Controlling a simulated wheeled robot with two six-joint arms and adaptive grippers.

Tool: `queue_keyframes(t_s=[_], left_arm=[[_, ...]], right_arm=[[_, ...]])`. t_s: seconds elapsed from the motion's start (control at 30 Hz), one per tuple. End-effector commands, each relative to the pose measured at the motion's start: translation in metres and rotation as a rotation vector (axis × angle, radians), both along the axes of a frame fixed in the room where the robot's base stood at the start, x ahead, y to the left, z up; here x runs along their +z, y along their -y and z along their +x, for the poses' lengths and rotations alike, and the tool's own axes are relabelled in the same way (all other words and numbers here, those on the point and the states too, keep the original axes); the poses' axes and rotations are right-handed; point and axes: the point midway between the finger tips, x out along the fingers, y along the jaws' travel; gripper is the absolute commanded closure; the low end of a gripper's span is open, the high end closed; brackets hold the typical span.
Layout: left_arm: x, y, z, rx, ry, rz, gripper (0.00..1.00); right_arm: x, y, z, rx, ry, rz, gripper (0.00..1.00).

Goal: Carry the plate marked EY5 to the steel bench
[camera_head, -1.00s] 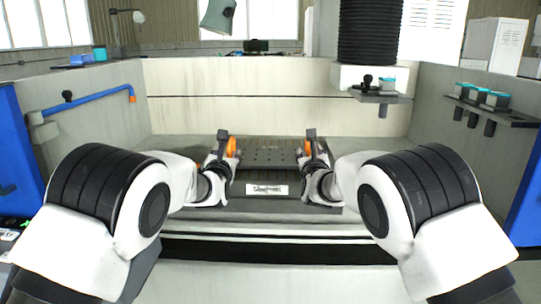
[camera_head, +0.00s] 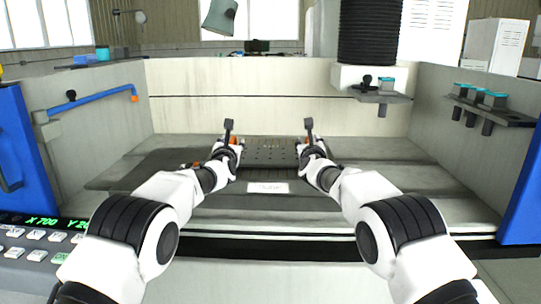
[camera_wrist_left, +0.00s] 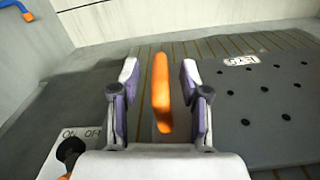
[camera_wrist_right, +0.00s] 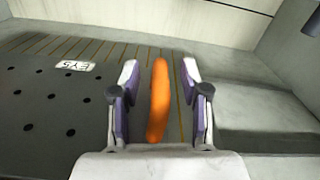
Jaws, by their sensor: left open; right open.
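The dark grey plate (camera_head: 270,152) lies flat inside the machine tank, with rows of holes in its top. A white EY5 label shows on it in the left wrist view (camera_wrist_left: 241,61) and in the right wrist view (camera_wrist_right: 76,66). An orange handle stands at each end, the left one (camera_wrist_left: 161,95) and the right one (camera_wrist_right: 159,100). My left gripper (camera_head: 228,130) is open, its fingers on either side of the left handle with gaps. My right gripper (camera_head: 309,130) is open around the right handle the same way. I cannot identify the steel bench.
Tank walls stand left, right and behind. A blue pipe (camera_head: 95,101) crosses the left wall. A black-bellowed column (camera_head: 370,32) hangs at back right, and a holder rack (camera_head: 495,110) juts from the right wall. An ON/OFF switch (camera_wrist_left: 70,150) sits near the left handle.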

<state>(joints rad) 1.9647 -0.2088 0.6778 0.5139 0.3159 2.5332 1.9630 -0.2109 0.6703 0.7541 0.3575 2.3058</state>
Motion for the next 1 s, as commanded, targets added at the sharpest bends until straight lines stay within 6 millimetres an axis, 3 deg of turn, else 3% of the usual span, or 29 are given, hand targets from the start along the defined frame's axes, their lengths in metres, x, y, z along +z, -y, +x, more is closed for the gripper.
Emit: queue_keyframes(t_s=[0.23, 0.27, 0.37, 0.4, 0.67, 1.0], left_arm=[[0.001, 0.0, 0.0, 0.0, 0.001, -0.001, 0.54], [0.0, 0.0, 0.0, 0.0, 0.001, -0.001, 0.62], [0.0, 0.0, 0.0, 0.0, 0.001, -0.001, 0.97], [0.0, 0.0, 0.0, 0.0, 0.001, -0.001, 1.0], [0.001, 0.0, 0.0, 0.0, 0.001, 0.001, 1.0], [0.025, 0.0, 0.0, 0.0, 0.006, 0.001, 1.0]], right_arm=[[0.0, 0.0, 0.0, 0.0, 0.0, 0.001, 0.54], [0.0, 0.0, 0.0, 0.0, 0.0, 0.001, 0.62], [0.0, 0.0, 0.0, 0.0, 0.0, 0.0, 0.97], [0.0, 0.0, 0.0, 0.0, 0.0, 0.0, 1.0], [0.0, 0.0, 0.0, 0.0, 0.0, 0.001, 1.0], [0.025, 0.001, 0.0, -0.001, 0.005, 0.001, 1.0]])
